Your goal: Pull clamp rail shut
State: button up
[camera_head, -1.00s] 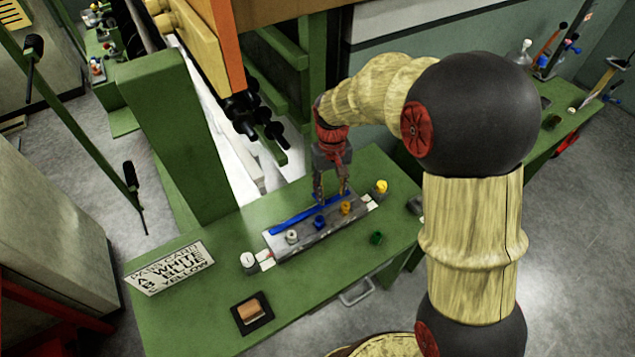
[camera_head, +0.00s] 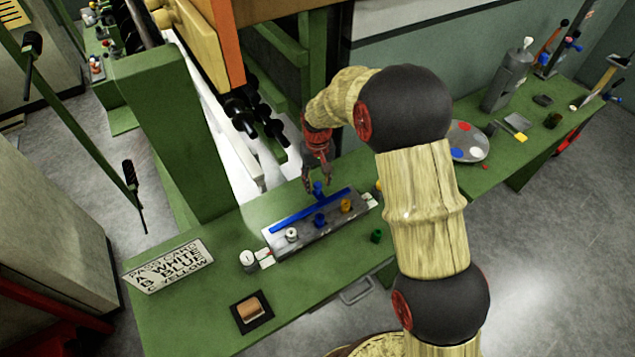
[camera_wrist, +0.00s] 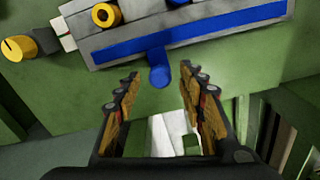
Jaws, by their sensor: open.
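The clamp rail (camera_head: 290,218) is a long blue bar along the far side of a grey block (camera_head: 330,229) on the green bench. A short blue handle (camera_head: 318,187) stands out from its far side. In the wrist view, the rail (camera_wrist: 190,36) crosses the top and the handle (camera_wrist: 160,77) points towards me. My gripper (camera_head: 319,180) is open over the far side of the block. In the wrist view, its fingertips (camera_wrist: 159,72) lie on either side of the handle, with gaps visible. White (camera_head: 291,235), blue (camera_head: 319,220) and yellow (camera_head: 346,205) pieces sit along the block.
A small dark tray (camera_head: 251,311) is in front. Green machine posts and black spindles (camera_head: 240,112) rise behind.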

jog(key=shift+f, duration=0.2)
jog(key=shift+c, duration=0.7)
grip_shut()
